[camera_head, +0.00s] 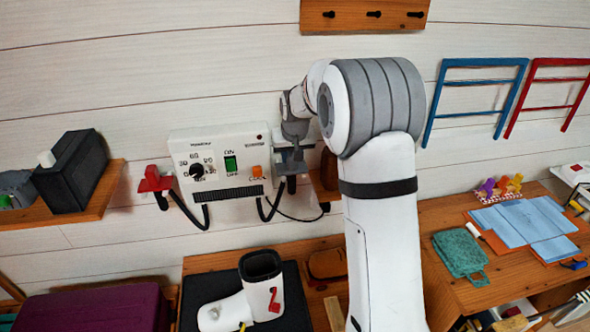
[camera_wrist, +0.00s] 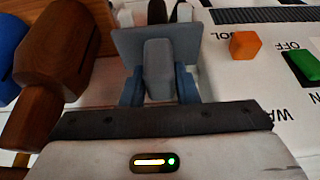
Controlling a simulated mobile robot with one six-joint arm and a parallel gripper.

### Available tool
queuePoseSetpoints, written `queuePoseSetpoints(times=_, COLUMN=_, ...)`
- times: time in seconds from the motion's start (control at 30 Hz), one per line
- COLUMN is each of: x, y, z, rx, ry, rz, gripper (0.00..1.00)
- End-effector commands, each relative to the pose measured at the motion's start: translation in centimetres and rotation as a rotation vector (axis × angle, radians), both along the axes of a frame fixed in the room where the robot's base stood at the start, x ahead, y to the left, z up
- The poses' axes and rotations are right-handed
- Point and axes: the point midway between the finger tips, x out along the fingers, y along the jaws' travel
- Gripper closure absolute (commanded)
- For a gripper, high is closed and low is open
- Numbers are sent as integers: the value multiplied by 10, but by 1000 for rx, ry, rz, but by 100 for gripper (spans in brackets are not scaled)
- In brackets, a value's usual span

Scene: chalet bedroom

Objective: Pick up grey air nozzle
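The grey air nozzle (camera_head: 290,163) is at the right side of the white dryer unit (camera_head: 222,160) on the wall. In the wrist view the grey nozzle (camera_wrist: 158,68) is straight in front of my gripper's dark front bar, with blue-grey pieces on both sides. My gripper (camera_head: 294,140) reaches down to the nozzle from above in the head view.
A red nozzle (camera_head: 155,181) is at the dryer's left. A brown wooden item (camera_wrist: 57,48) stands left of the nozzle in the wrist view. The dryer's orange button (camera_wrist: 244,45) and green switch (camera_wrist: 303,66) are close on the right. A white boot (camera_head: 262,285) stands below.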

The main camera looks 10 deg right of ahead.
Motion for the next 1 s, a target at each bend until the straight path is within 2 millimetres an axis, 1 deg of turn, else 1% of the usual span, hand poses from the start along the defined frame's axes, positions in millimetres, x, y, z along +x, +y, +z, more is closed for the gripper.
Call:
queuePoseSetpoints(times=0.03, x=0, y=0, z=0, rx=0, ry=0, rz=0, gripper=77)
queuePoseSetpoints(times=0.3, x=0, y=1, z=0, rx=0, ry=0, rz=1, gripper=99)
queuePoseSetpoints(times=0.33, x=0, y=1, z=0, rx=0, ry=0, rz=1, gripper=100)
queuePoseSetpoints(times=0.77, x=0, y=1, z=2, rx=1, ry=-2, rz=1, gripper=100)
queuePoseSetpoints(times=0.87, x=1, y=1, z=7, rx=1, ry=-2, rz=1, gripper=100)
queuePoseSetpoints(times=1.0, x=1, y=1, z=23, rx=0, ry=-5, rz=2, gripper=100)
